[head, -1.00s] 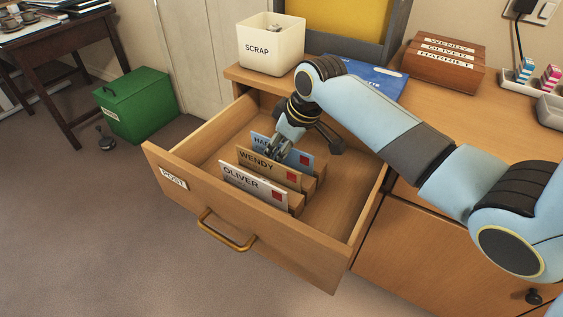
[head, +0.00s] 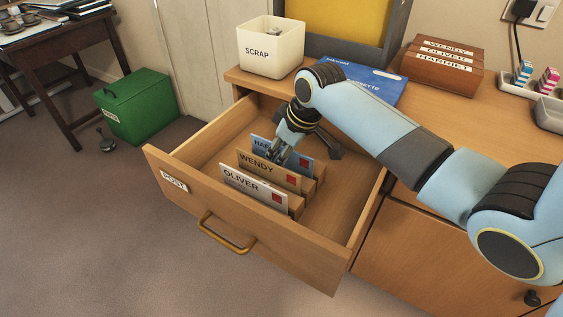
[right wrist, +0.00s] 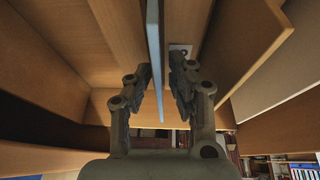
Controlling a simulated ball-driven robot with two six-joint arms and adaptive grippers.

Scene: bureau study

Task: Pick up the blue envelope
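The blue envelope (head: 299,162), its label partly hidden, stands upright at the back of a row in the open POST drawer (head: 250,222). In front of it stand the tan WENDY envelope (head: 270,171) and the white OLIVER envelope (head: 252,188). My right gripper (head: 277,154) reaches down over the blue envelope from above. In the right wrist view the gripper (right wrist: 161,85) is open, with one finger on each side of the blue envelope's thin edge (right wrist: 156,50). A gap shows between the envelope and the right-hand finger. My left gripper is out of view.
Wooden dividers (head: 313,190) stand among the envelopes. A white SCRAP bin (head: 271,48), a blue flat box (head: 375,80) and a wooden rack (head: 442,66) labelled WENDY, OLIVER and HARRIET stand on the desk top. A green box (head: 138,105) is on the floor. The drawer's right side is free.

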